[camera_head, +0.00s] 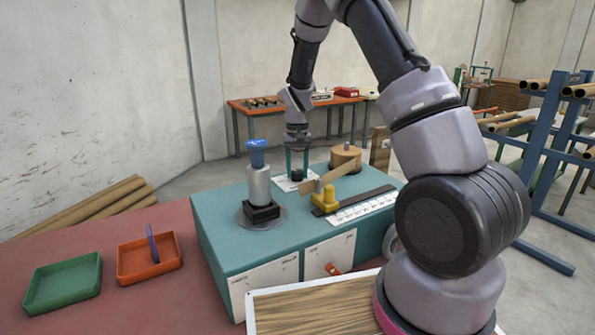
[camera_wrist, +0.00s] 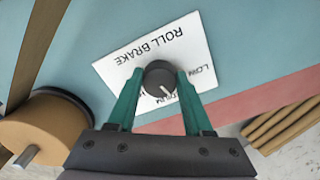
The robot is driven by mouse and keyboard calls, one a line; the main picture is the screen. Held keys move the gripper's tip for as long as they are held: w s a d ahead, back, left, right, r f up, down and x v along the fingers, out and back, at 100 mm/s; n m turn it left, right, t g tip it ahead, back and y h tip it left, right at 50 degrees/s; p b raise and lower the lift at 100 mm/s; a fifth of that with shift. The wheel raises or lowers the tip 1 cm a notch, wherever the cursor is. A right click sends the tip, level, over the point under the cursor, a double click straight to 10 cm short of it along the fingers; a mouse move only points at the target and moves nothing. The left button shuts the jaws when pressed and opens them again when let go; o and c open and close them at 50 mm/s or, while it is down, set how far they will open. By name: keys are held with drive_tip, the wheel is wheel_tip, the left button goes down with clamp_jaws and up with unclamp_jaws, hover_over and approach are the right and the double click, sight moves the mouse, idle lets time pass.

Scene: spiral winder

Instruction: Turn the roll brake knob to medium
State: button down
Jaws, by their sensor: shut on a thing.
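The roll brake knob (camera_wrist: 159,76) is a small black round knob on a white label plate (camera_wrist: 124,66) marked "ROLL BRAKE". In the wrist view my gripper (camera_wrist: 159,84) has its two green fingers on either side of the knob, shut on it. The knob's white line points down and slightly right, toward lettering ending in "DIUM". "LOW" shows at the right, and the lettering at lower left is mostly hidden by a finger. In the head view my gripper (camera_head: 297,160) reaches down to the knob (camera_head: 297,175) on the back of the teal machine (camera_head: 225,225).
A metal spindle with a blue top (camera_head: 258,170) stands left of the knob. A tan roll (camera_head: 345,155) and a yellow guide (camera_head: 325,198) with a tan strip stand to its right. Green (camera_head: 62,284) and orange (camera_head: 148,257) trays lie at left.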

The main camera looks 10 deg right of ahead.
sight(297, 171)
drive_tip(key=shift+w+m, duration=0.1)
drive_tip(key=shift+m, duration=1.2)
drive_tip(key=shift+c, duration=1.5)
unclamp_jaws()
wheel_tip(297, 171, up, 11)
